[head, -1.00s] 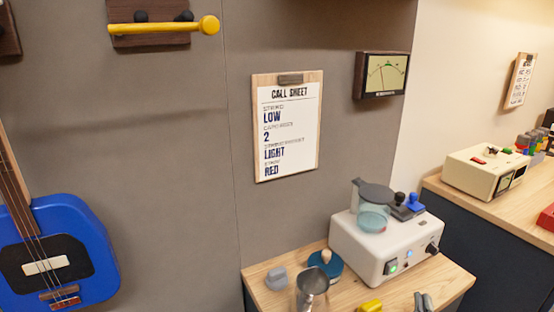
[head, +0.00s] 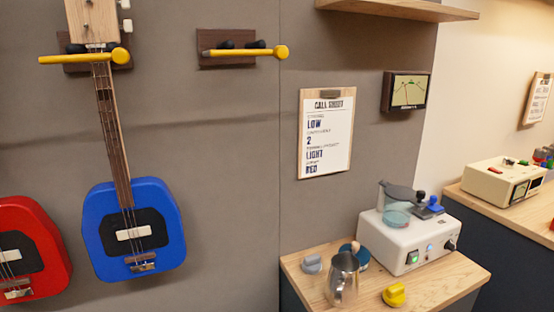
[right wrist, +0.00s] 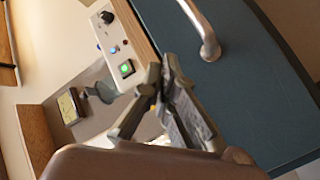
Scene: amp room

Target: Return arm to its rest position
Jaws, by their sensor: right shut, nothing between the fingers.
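My right gripper (right wrist: 163,78) shows in the right wrist view with its fingers together and nothing between them. It is in front of the dark blue cabinet front (right wrist: 225,75) and the edge of the wooden top. The white device with a lit green button (right wrist: 118,45) is beyond it. No gripper shows in the head view, and my left gripper is in neither view.
In the head view, the small wooden counter (head: 440,285) holds a metal jug (head: 343,280), a yellow knob-like piece (head: 394,295) and the white device (head: 400,240). A blue guitar (head: 135,230) hangs left. A metal handle (right wrist: 202,28) juts from the cabinet.

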